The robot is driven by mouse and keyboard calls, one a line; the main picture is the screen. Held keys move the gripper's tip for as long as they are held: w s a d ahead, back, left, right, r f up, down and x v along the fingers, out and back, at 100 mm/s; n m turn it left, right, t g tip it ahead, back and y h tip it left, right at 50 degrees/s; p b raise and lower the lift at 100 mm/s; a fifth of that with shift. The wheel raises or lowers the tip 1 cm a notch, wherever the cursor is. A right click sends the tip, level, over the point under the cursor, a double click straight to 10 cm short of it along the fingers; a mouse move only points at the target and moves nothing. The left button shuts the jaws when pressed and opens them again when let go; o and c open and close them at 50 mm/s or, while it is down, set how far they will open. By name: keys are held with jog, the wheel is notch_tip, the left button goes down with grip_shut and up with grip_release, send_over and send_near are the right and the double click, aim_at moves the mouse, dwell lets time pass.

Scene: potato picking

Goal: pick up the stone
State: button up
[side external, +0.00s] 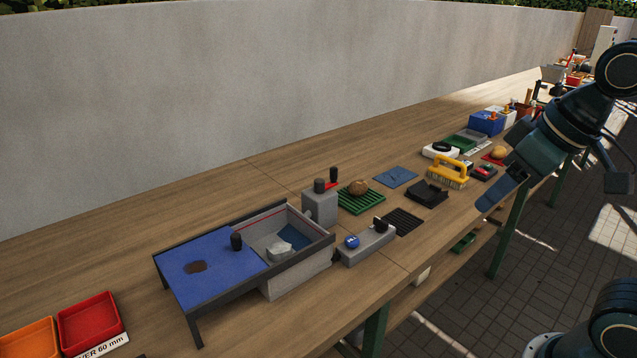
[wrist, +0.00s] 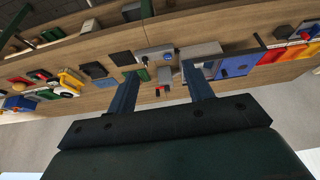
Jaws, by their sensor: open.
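A pale grey lump (side external: 280,250), which looks like the stone, lies inside the open grey box (side external: 297,278) on the bench, beside a dark blue patch. In the wrist view the box (wrist: 209,70) shows near the right finger, but the lump is not clear. My gripper (side external: 490,198) is at the right of the side view, raised near the bench's front edge and well apart from the box. In the wrist view my gripper (wrist: 160,76) has its two blue fingers wide apart with nothing held between them.
A blue sloping lid panel (side external: 212,275) with a black knob adjoins the box. A grey block with a dark knob (side external: 320,205) stands behind it. A brown potato (side external: 358,187) sits on a green rack (side external: 362,202). Red (side external: 91,320) and orange trays are front left. A yellow brush (side external: 449,170) lies rightward.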

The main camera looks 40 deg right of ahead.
jog(key=w+a+r+n+g, duration=0.1)
jog(key=w+a+r, duration=0.15)
jog(key=w, duration=0.85)
jog(key=n+g, duration=0.3)
jog(key=g, duration=0.1)
send_over(279, 246)
notch_tip(279, 246, down, 15)
jog(key=shift+s, duration=0.1)
jog(key=shift+f, duration=4.2)
jog(key=shift+f, duration=0.15)
jog(key=shift+f, duration=2.5)
